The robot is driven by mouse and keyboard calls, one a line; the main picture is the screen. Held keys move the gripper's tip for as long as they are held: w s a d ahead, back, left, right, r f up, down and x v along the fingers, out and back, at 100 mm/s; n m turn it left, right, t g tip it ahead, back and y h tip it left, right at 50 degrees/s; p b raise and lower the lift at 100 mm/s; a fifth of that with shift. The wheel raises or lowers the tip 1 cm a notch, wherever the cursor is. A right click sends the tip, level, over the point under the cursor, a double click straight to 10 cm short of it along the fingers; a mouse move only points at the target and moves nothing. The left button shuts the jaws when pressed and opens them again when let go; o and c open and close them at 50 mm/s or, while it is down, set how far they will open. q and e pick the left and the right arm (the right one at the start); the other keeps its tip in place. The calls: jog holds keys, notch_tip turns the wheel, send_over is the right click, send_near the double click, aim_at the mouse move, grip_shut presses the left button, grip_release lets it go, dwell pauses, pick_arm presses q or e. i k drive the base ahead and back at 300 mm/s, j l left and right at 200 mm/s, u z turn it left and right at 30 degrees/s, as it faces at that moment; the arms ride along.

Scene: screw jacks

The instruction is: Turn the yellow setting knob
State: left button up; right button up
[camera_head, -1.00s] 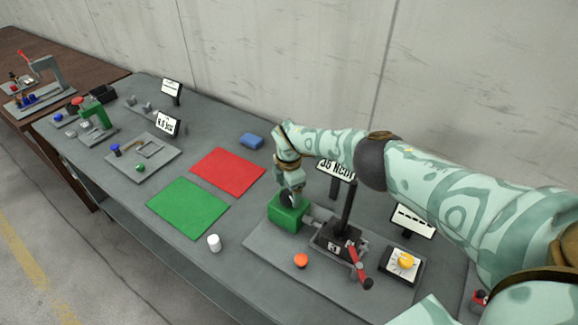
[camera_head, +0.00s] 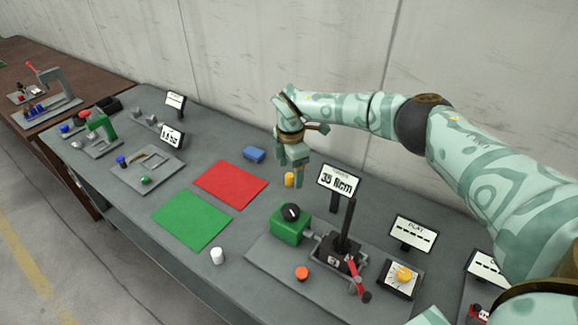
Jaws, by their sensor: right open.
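The yellow knob (camera_head: 403,273) sits on a white dial face on a small dark panel (camera_head: 398,288) at the right of a grey baseplate. My right gripper (camera_head: 292,178) is open, pointing down, well to the left of and behind this knob. Nothing touches the knob. A small yellow cylinder (camera_head: 289,180) shows right at the gripper's fingers; I cannot tell whether it touches them. A green block with a black knob (camera_head: 291,212) on top is in front of the gripper, apart from it. My left gripper is not in view.
A black post with a red-handled lever (camera_head: 358,277) and an orange button (camera_head: 302,273) share the baseplate. Signs stand behind: one reads 35 Ncm (camera_head: 339,182), another shows dashes (camera_head: 413,234).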

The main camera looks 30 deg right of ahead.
aim_at(403, 275)
jog(key=k+j, duration=0.3)
jog(key=k, duration=0.15)
jog(key=k+j, duration=0.35)
jog(key=k, duration=0.1)
